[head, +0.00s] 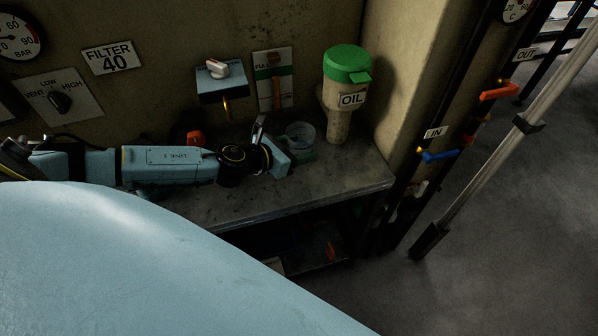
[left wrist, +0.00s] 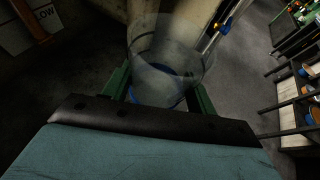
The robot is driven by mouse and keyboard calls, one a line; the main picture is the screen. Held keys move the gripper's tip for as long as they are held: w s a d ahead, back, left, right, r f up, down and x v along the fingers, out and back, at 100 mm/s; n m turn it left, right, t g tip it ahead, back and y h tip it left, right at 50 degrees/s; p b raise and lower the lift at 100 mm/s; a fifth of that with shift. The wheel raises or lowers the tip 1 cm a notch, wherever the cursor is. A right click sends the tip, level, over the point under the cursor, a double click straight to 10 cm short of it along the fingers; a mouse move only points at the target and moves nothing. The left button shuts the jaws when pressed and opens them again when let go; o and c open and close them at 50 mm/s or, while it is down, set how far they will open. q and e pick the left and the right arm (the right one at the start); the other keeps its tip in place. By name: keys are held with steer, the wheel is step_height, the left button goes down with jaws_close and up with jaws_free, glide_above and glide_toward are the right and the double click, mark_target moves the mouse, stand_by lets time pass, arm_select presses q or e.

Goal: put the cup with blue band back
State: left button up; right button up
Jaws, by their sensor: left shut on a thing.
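The clear cup (head: 301,132) shows at the end of my left arm, over the bench near the wall. In the left wrist view the see-through cup (left wrist: 168,62) stands between the two green fingers, with a blue band low on it. My left gripper (head: 303,153) is shut on the cup; it also shows in the left wrist view (left wrist: 162,98). In the head view the gripper hides the cup's lower part, and I cannot tell whether its base touches the bench. My right gripper is not in view.
The grey bench (head: 255,203) has bare room along its front. A green-lidded oil container (head: 338,118) stands right of the cup. A small tap box (head: 222,88) and a level gauge (head: 273,80) are on the wall behind. Pipes with an orange handle (head: 499,91) and blue handle (head: 440,156) stand right.

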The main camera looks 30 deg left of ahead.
arm_select(q)
steer(key=b, duration=0.3)
glide_above(297, 180)
step_height(297, 180, down, 6)
steer(key=shift+d+f, duration=0.1)
steer(key=shift+f, duration=0.1)
steer(key=shift+f+b, duration=0.85)
steer(key=shift+f, duration=0.85)
steer(key=shift+f, duration=0.2)
steer(key=o, duration=1)
steer(key=shift+o, duration=0.2)
steer(key=shift+r, duration=0.1)
steer(key=shift+r, duration=0.2)
steer(key=v, duration=1)
steer(key=shift+s+f, duration=0.1)
steer(key=shift+s, duration=0.05)
steer(key=shift+v, duration=0.9)
